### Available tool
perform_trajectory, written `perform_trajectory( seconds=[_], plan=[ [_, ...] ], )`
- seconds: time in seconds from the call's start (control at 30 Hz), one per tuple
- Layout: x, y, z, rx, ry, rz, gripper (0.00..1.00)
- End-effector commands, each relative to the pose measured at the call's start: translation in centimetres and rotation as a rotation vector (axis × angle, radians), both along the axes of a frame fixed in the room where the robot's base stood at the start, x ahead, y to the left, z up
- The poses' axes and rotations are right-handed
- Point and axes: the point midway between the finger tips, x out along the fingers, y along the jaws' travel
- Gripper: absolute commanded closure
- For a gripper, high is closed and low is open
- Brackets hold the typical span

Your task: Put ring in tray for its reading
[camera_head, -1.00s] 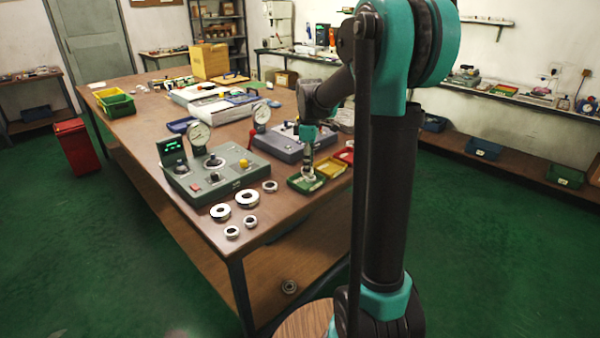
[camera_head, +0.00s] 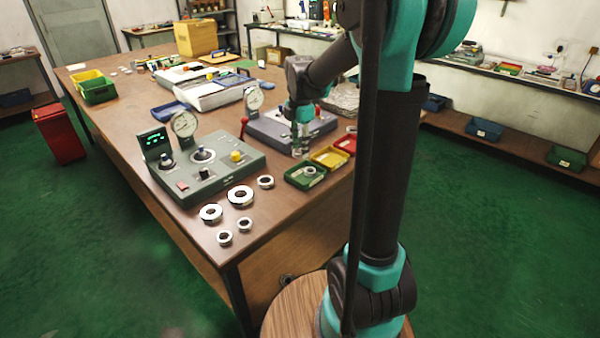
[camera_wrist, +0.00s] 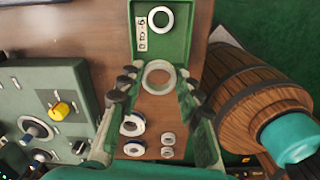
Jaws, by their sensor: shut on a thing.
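My gripper (camera_wrist: 157,80) is shut on a pale metal ring (camera_wrist: 158,67), which sits between its fingertips in the wrist view. In the head view my gripper (camera_head: 300,150) is just behind the green tray (camera_head: 291,179), and the held ring is hard to make out there. The green tray (camera_wrist: 180,42) lies beyond the fingertips in the wrist view. It has one ring (camera_wrist: 152,20) in it and a white label (camera_wrist: 141,34) with rotated writing. A yellow tray (camera_head: 339,163) and a red tray (camera_head: 350,139) stand beside the green one.
Several loose rings, including a large one (camera_head: 229,196), lie at the table's near edge. A green-grey gauge unit (camera_head: 228,174) with a lit display (camera_head: 155,142) stands left of the trays. A second gauge unit (camera_head: 271,137) is behind them.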

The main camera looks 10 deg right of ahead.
Motion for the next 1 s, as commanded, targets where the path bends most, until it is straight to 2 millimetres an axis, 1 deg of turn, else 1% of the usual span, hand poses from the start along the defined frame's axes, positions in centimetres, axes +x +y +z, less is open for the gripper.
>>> perform_trajectory(
  seconds=[0.03, 0.1, 0.2, 0.3, 0.47, 0.63, 0.77, 1.0],
  plan=[
    [0.0, 0.0, -1.3, 0.0, 0.0, 0.0, 1.0],
    [0.1, 0.0, -2.9, 0.0, 0.0, -0.001, 1.0],
    [0.0, 0.0, -4.8, 0.0, 0.0, -0.001, 1.0],
    [0.0, 0.0, -5.9, 0.0, 0.0, -0.001, 1.0],
    [0.0, 0.0, -7.0, 0.0, 0.0, -0.001, 1.0],
    [0.1, 0.0, -9.3, 0.0, 0.0, -0.001, 1.0],
    [0.0, 0.0, -10.2, 0.0, 0.0, -0.001, 1.0],
    [0.0, 0.0, -10.2, 0.0, 0.0, -0.001, 1.0]
  ],
)
